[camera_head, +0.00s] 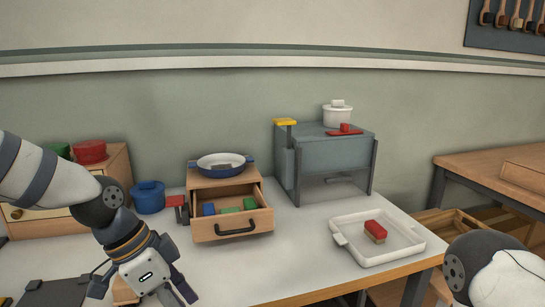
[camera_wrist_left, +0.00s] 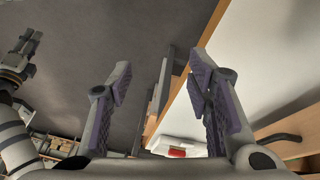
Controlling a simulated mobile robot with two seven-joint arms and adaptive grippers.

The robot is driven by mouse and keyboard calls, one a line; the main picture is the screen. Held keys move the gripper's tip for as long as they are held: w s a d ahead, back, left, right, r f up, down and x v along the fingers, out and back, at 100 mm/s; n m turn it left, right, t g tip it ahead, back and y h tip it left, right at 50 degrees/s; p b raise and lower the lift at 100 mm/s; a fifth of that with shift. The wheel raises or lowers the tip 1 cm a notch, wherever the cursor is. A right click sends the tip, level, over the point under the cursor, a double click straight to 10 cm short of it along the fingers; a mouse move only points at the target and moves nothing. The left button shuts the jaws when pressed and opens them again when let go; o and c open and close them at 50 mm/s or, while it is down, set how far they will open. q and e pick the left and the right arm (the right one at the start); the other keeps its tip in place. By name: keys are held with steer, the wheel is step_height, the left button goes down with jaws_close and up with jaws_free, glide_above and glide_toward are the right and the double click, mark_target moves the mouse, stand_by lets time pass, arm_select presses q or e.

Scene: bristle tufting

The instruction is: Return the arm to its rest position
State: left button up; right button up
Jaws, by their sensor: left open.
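My left arm comes in from the left in the head view, and its gripper (camera_head: 145,291) points down near the table's front edge. In the left wrist view the left gripper (camera_wrist_left: 160,72) has its two purple-padded fingers wide apart, with nothing between them. My right arm (camera_head: 495,275) shows only in part at the bottom right of the head view. What looks like my right gripper (camera_wrist_left: 28,45) is at the far left of the left wrist view, too small to tell its opening.
A drawer unit (camera_head: 233,219) stands open with coloured blocks inside and a blue pan (camera_head: 222,164) on top. A white tray (camera_head: 398,256) holds a red-topped brush (camera_head: 375,231). A grey stand (camera_head: 331,155) is behind. A dark flat object (camera_head: 54,292) lies near the left arm.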

arm_select(q)
steer(key=s+f+n+g+y, duration=0.1)
steer(key=s+f+n, duration=0.2)
steer(key=s+f, duration=0.45)
steer(key=s+f+n+g, duration=0.1)
steer(key=s+f+n, duration=0.3)
steer(key=f, duration=0.7)
steer(key=s+a+f+n+y, duration=0.1)
steer(key=s+a+f+n, duration=0.1)
steer(key=s, duration=0.8)
steer(key=s+a+f+n+y, duration=0.2)
steer(key=s+a+f+n, duration=0.1)
steer(key=s, duration=0.6)
steer(key=a+f, duration=0.1)
steer(key=a, duration=0.1)
steer(key=shift+s+a+g, duration=0.3)
steer(key=shift+s+a, duration=0.1)
arm_select(e)
steer(key=shift+w, duration=0.6)
arm_select(q)
steer(key=shift+f, duration=0.1)
